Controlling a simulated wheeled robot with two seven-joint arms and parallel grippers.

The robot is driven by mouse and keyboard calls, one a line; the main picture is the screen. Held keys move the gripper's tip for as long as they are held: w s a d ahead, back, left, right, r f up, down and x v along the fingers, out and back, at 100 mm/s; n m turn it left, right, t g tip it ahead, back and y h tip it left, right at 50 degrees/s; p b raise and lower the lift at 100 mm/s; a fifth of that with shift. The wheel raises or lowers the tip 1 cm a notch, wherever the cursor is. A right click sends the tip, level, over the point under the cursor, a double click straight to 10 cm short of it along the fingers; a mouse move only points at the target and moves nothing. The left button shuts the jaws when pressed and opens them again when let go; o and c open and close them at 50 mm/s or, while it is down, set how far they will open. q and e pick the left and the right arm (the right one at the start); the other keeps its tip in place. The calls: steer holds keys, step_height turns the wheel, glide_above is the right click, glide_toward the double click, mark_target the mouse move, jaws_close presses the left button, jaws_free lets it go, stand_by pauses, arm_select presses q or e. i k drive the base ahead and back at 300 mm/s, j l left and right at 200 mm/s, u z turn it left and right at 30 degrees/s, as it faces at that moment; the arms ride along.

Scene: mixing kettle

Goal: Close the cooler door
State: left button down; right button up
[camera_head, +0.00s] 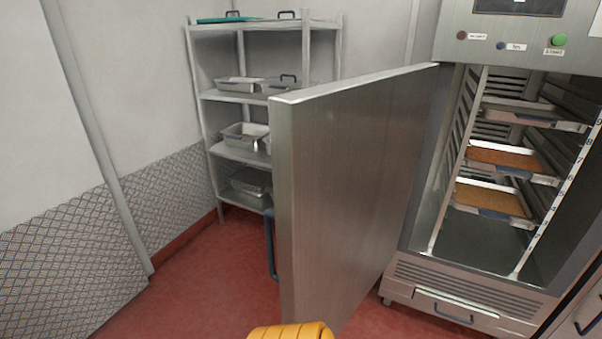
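The cooler door (350,170) is a tall steel panel that stands wide open, swung out to the left of the cooler. Its hinge side meets the cooler's left edge. A dark blue handle (271,245) shows at the door's free edge, on the far side. The cooler (455,290) stands at the right with its inside exposed. A yellow part, likely of my own arm, shows at the bottom edge below the door. Neither gripper can be made out.
Inside the cooler are trays (505,160) on rails, some with brown contents. A shelf rack (235,95) with metal pans stands in the back corner behind the door. Red floor (190,295) is clear at the lower left, beside the wall.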

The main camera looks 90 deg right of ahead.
mark_target(345, 153)
steer(key=i+l+z, duration=0.1)
steer(key=z, duration=0.4)
steer(key=i+z, duration=0.3)
steer(key=z, duration=0.2)
steer(key=i+z, duration=0.2)
steer(key=z, duration=0.3)
steer(key=i+j+z, duration=0.15)
steer(key=z, duration=0.3)
steer(key=i+j+z, duration=0.15)
steer(key=z, duration=0.35)
steer(key=i+j+z, duration=0.15)
steer(key=j+z, duration=0.15)
steer(key=z, duration=0.2)
steer(key=i+j+z, duration=0.1)
steer(key=z, duration=0.35)
steer(key=i+j+z, duration=0.15)
steer(key=z, duration=0.3)
steer(key=i+j+z, duration=0.15)
steer(key=z, duration=0.3)
steer(key=i+j+z, duration=0.1)
steer(key=z, duration=0.35)
steer(key=j, duration=0.1)
